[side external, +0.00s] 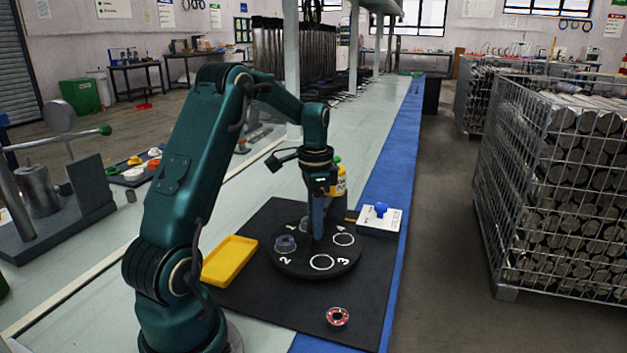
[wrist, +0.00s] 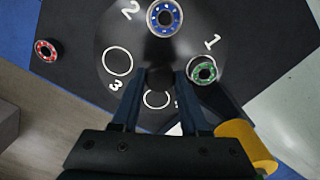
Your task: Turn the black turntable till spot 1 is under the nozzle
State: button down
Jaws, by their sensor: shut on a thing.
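The black turntable (side external: 300,266) lies on a dark mat, with white numbered rings. A blue-ringed part (side external: 285,243) sits at spot 2; it also shows in the wrist view (wrist: 165,17). A green-ringed part (wrist: 202,70) sits at spot 1. The rings at spot 3 (wrist: 117,62) and spot 4 (side external: 343,240) look empty. My gripper (wrist: 158,88) points down at the turntable's middle and is shut on the dark centre knob (wrist: 160,77). In the wrist view a dark bar lies beside spot 1; the nozzle tip is unclear.
A red-ringed part (side external: 338,316) lies on the mat in front of the turntable. A yellow tray (side external: 230,262) is at its left. A white box (side external: 380,222) with a blue button stands at the right, near the blue table edge. The front mat is mostly clear.

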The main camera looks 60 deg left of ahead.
jog(key=shift+m, duration=3.2)
jog(key=shift+c, duration=2.1)
grip_release()
jog(key=shift+r, duration=2.6)
jog(key=shift+d, duration=0.1)
